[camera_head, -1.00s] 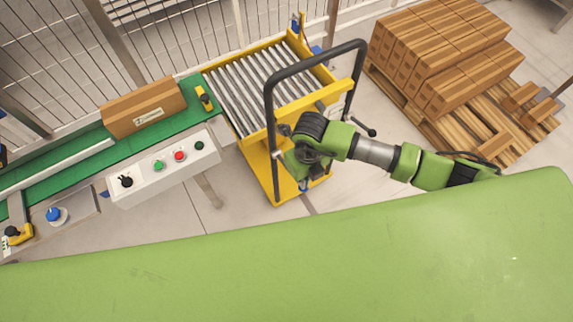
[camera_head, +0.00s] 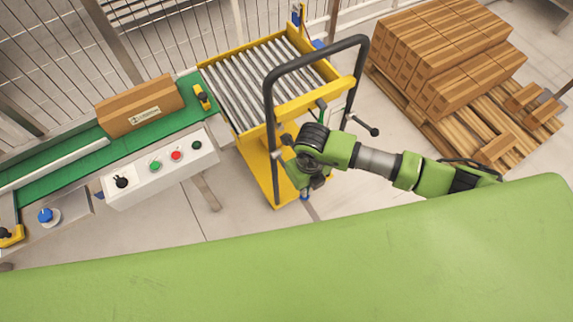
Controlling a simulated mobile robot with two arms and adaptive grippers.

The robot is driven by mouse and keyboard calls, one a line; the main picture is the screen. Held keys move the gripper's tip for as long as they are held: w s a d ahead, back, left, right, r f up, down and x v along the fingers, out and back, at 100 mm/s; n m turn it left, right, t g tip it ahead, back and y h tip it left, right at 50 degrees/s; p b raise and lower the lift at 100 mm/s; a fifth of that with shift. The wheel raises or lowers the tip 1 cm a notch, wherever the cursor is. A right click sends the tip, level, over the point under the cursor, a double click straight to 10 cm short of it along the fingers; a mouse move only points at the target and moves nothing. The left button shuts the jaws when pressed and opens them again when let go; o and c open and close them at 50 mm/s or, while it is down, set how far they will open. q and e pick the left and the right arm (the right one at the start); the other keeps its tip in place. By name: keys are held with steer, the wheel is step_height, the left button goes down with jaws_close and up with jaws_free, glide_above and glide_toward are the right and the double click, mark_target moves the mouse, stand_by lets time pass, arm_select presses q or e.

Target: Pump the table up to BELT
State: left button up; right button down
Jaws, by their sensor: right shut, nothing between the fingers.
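The yellow lift table (camera_head: 298,108) with a top of grey rollers stands at the end of the green conveyor belt (camera_head: 60,182). Its roller top is empty. I cannot tell exactly how its height compares with the belt. A black push handle (camera_head: 268,110) rises at its near side, with a small black-knobbed lever (camera_head: 373,131) beside it. My wrist hides part of the table's near side, so any pump pedal there is hidden. My left gripper is out of view.
A cardboard box (camera_head: 142,106) sits on the belt. A white control panel (camera_head: 160,170) with several buttons is on the belt's near side. Stacked boxes (camera_head: 440,60) lie on a wooden pallet (camera_head: 505,128) at right. A wire fence (camera_head: 60,50) runs behind.

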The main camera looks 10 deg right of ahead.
steer(key=shift+s+f+b, duration=0.1)
steer(key=shift+f+b, duration=1)
steer(key=shift+f, duration=0.35)
steer(key=shift+f, duration=0.25)
steer(key=shift+f+b, duration=1.25)
steer(key=shift+b, duration=0.05)
